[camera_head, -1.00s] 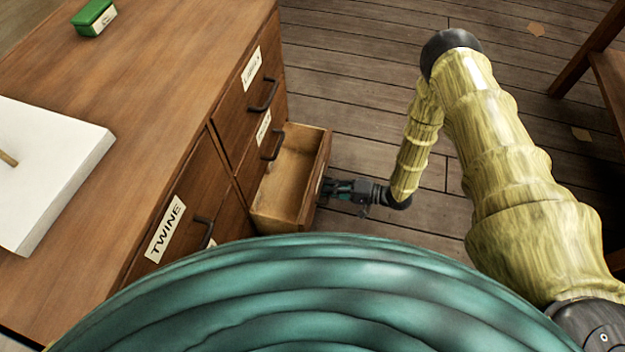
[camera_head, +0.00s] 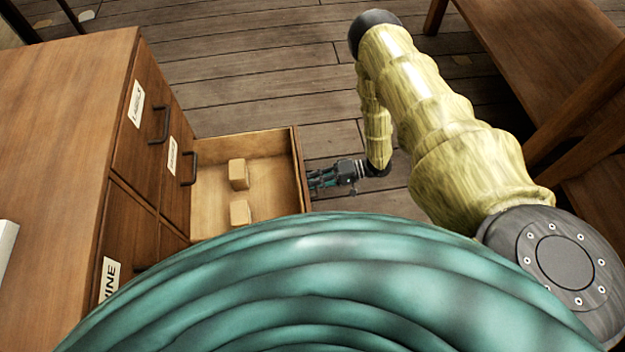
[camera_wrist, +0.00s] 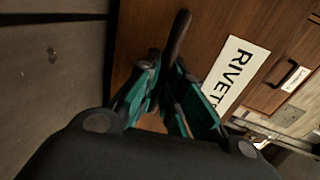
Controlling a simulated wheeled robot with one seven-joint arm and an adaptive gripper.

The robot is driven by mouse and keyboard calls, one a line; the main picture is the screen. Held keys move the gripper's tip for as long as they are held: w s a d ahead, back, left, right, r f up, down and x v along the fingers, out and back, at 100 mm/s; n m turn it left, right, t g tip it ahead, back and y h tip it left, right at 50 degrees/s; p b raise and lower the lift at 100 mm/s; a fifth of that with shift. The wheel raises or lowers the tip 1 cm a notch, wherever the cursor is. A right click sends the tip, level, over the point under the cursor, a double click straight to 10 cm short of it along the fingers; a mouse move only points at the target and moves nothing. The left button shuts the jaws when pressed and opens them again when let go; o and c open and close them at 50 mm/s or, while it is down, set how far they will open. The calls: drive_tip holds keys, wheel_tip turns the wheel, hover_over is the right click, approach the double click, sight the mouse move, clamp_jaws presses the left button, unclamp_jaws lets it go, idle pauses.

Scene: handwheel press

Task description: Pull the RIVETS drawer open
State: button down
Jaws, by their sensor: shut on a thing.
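The open drawer (camera_head: 250,147) sticks out of the wooden cabinet in the head view, with two small wooden blocks (camera_head: 239,174) inside. In the wrist view its front (camera_wrist: 200,30) carries a white label (camera_wrist: 235,72) reading "RIVET", the end hidden by my gripper. My gripper (camera_wrist: 170,75) is shut on the dark drawer handle (camera_wrist: 178,35). In the head view my gripper (camera_head: 318,180) is at the outer face of the drawer front. The near part of the drawer is hidden behind my teal body.
A wooden piece of furniture (camera_head: 545,60) stands at the right. Plank floor (camera_head: 260,60) lies clear between them.

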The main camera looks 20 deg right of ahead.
idle(0.3)
drive_tip(key=c, duration=1.5)
unclamp_jaws()
drive_tip(key=shift+d, duration=0.1)
drive_tip(key=v, duration=1.2)
